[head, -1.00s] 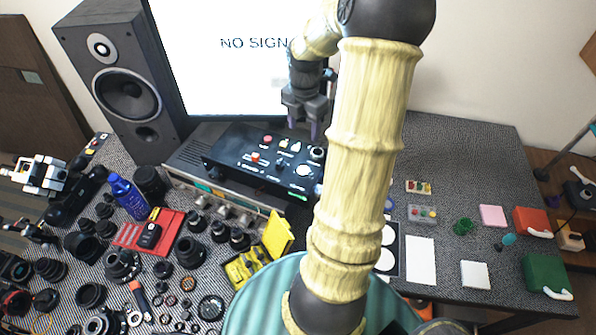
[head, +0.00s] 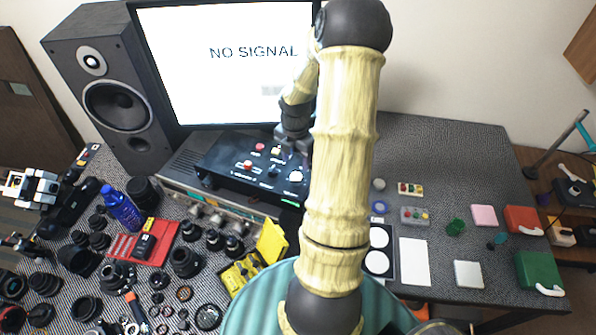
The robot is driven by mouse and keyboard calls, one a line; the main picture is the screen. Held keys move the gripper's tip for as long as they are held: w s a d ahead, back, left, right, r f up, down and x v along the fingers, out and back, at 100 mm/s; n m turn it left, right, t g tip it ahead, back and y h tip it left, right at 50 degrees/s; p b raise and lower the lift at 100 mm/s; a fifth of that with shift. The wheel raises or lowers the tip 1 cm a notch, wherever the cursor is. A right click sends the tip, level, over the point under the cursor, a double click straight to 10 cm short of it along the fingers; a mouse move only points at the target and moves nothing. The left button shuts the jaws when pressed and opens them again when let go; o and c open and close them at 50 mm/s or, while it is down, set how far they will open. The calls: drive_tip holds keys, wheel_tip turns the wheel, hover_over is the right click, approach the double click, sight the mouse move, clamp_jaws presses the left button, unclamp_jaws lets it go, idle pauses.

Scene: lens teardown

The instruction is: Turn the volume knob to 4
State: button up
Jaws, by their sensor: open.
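A black control box (head: 222,165) with red buttons, small switches and light knobs sits on a grey device in front of the monitor. A pale round knob (head: 295,176) is near its right end; I cannot read its markings or tell which control is the volume knob. My gripper (head: 299,152) points down over the right part of the box, and its fingers are small and dark here. It is open, and I cannot tell whether it touches a control. My arm hides the box's right edge and part of the gripper.
A monitor (head: 230,90) reading "NO SIGNAL" stands behind the box, with a speaker (head: 115,95) to its left. Lens parts, a blue bottle (head: 121,208) and a yellow case (head: 271,242) crowd the front left. Coloured boxes and white sheets (head: 414,262) lie on the right.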

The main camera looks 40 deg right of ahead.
sight(296, 176)
wheel_tip(296, 176, down, 7)
drive_tip(key=shift+f+p, duration=0.2)
drive_tip(key=shift+p, duration=0.25)
